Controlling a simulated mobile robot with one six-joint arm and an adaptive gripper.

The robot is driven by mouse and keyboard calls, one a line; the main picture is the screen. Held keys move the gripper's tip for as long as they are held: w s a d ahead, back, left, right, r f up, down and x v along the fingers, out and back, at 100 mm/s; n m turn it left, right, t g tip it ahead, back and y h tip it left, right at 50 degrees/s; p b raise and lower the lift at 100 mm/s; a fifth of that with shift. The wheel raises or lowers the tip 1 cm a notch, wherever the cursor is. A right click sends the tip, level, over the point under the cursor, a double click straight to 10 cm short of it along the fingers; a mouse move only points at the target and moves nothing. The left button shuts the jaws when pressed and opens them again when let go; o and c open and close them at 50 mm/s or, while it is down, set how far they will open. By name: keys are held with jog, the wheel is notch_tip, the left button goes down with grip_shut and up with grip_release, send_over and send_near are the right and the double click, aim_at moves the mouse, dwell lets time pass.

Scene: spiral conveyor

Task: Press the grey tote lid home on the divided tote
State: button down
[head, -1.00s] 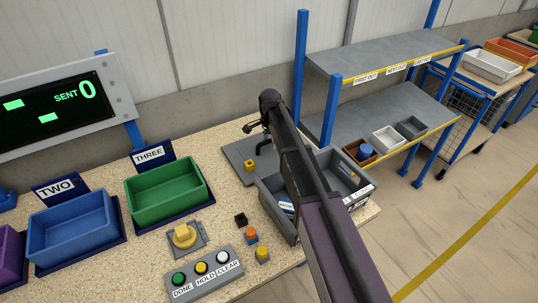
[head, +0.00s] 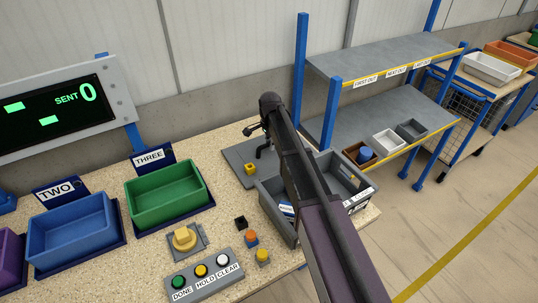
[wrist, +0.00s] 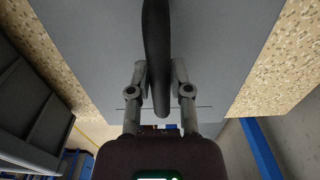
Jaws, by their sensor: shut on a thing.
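The grey tote lid (head: 238,155) is a flat grey plate with a dark arched handle (wrist: 156,50). It is at the back of the speckled bench, beside the divided tote; whether it rests on the bench or is slightly raised I cannot tell. My gripper (wrist: 160,90) is shut on the handle, with one finger on each side. In the head view my arm partly covers the handle and the tote. The divided tote (head: 270,213) is dark grey and open, with a blue-and-white item inside. Its compartments also show at the left of the wrist view (wrist: 50,120).
A small yellow block (head: 250,169) appears on or against the lid. Small black, orange and yellow pieces lie in front of the tote. A green bin (head: 165,215), a blue bin (head: 70,245) and a button box (head: 205,275) are left. A shelf rack (head: 385,120) stands behind right.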

jog(key=shift+r, duration=0.1)
notch_tip(320, 180, up, 10)
jog(key=p, duration=1)
dwell(0.7)
jog(key=c, duration=1.1)
grip_release()
grip_shut()
notch_tip(320, 180, up, 5)
jog(key=p, duration=0.5)
jog(key=shift+w, duration=0.1)
